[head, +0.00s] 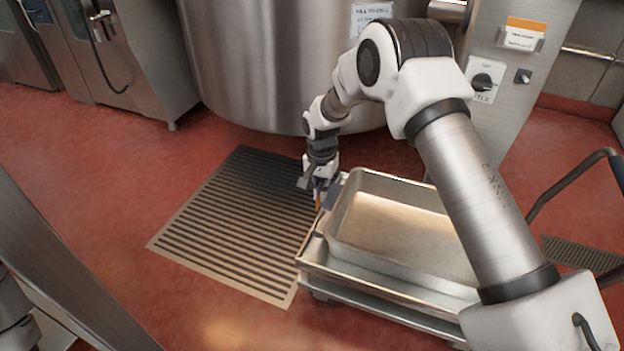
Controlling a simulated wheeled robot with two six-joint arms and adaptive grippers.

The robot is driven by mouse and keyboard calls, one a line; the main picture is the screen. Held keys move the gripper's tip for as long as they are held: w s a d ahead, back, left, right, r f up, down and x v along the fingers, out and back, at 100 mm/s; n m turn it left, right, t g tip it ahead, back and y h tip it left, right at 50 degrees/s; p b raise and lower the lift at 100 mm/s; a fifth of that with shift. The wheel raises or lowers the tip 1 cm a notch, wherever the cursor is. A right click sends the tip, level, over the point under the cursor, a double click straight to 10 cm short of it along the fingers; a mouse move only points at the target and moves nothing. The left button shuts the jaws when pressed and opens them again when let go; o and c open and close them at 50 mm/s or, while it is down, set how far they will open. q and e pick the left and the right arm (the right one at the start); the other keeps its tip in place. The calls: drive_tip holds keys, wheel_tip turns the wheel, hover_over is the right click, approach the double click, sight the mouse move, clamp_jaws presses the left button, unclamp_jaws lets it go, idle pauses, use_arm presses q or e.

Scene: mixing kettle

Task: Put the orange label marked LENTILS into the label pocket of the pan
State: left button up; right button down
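The pan (400,258) is a deep, empty metal tray on a low trolley right of centre. My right gripper (318,187) points down at the pan's far left corner, just outside its rim. A small orange sliver (318,199) shows at its fingertips, which look closed on it; I take it to be the orange label, seen nearly edge-on. Its lettering cannot be read. A small grey plate (331,196) on the pan's left end, next to the fingertips, may be the label pocket. I cannot tell whether the label touches it. My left gripper is out of view.
The trolley (375,290) has a dark handle (570,183) on the right. The large kettle (270,60) stands behind. Another orange-topped card (525,30) sits in a holder on the kettle's column. A floor grate (235,225) lies left of the trolley, with clear space over it.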

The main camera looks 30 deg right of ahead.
drive_tip(key=shift+s+f+b, duration=0.1)
drive_tip(key=shift+f+b, duration=0.5)
drive_tip(key=shift+b, duration=0.1)
wheel_tip(320, 180, down, 4)
drive_tip(key=b, duration=0.5)
drive_tip(key=shift+f, duration=0.15)
drive_tip(key=shift+p, duration=0.35)
drive_tip(key=shift+s+a, duration=0.1)
drive_tip(key=shift+f, duration=0.15)
drive_tip(key=shift+p, duration=0.75)
